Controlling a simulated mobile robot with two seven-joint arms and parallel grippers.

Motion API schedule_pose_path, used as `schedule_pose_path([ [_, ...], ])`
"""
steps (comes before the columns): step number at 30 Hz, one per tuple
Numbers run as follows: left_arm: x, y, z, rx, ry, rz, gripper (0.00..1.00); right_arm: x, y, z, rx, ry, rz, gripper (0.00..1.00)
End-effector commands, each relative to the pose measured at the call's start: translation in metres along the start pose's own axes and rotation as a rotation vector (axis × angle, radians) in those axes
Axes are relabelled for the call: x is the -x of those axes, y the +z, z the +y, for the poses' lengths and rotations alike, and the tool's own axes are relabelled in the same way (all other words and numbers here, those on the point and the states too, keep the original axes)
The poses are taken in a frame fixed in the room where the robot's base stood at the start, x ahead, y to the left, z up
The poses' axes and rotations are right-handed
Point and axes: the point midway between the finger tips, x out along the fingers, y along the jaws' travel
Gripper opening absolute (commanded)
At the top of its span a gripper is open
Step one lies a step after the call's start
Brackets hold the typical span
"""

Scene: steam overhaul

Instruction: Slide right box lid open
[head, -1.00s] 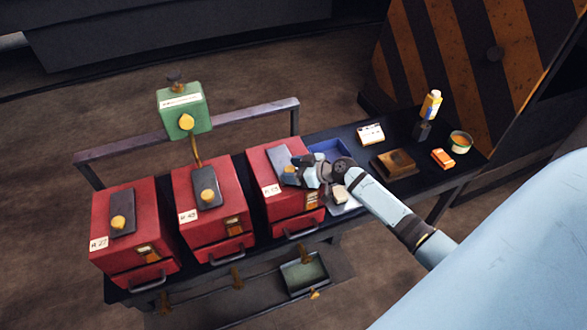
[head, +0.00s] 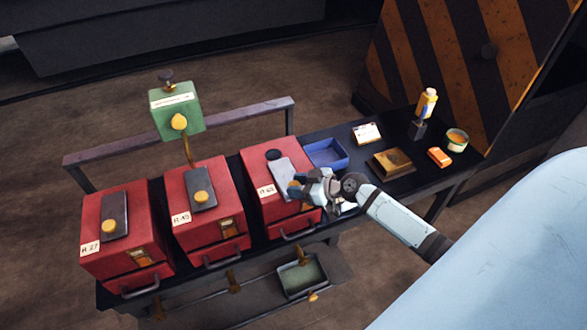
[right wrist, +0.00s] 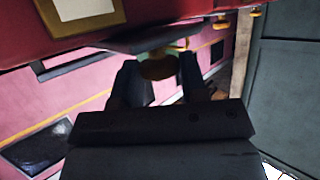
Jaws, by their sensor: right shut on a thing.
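The right red box (head: 259,163) stands at the right end of the row of three. Its grey lid plate (head: 283,170) lies on the top, shifted toward the front edge. A dark round opening (head: 273,155) shows behind the plate. My right gripper (head: 299,189) is at the front end of the plate, shut on the yellow lid knob (right wrist: 158,66). The knob shows between the fingers in the right wrist view and is mostly covered by the gripper in the head view. My left gripper is not in view.
Two more red boxes (head: 121,258) (head: 220,240) with closed grey lids stand left. A green box on a post (head: 178,117) rises behind them. Right of the right box are a blue tray (head: 326,154), a brown box (head: 390,164), an orange block (head: 439,157) and a bottle (head: 427,103).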

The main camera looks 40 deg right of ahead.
Motion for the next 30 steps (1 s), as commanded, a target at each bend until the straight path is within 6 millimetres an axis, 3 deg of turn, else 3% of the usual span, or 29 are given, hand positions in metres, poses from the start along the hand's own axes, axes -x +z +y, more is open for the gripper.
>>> schedule_pose_path([
  [7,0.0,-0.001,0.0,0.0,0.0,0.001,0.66,0.001,0.003,-0.004,-0.005,-0.008,-0.006,0.0],
  [8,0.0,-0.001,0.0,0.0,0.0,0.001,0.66,0.001,0.003,-0.004,-0.005,-0.008,-0.006,0.42],
  [11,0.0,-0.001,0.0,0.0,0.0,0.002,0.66,0.0,0.003,-0.004,-0.005,-0.008,-0.006,0.62],
  [22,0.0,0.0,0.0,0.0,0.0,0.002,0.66,0.007,0.003,-0.002,-0.003,-0.005,-0.004,0.62],
  [26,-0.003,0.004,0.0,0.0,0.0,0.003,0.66,0.026,0.005,-0.003,-0.002,-0.006,-0.006,0.62],
  [30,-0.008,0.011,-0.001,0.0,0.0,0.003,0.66,0.058,0.005,-0.003,0.0,-0.007,-0.007,0.62],
])
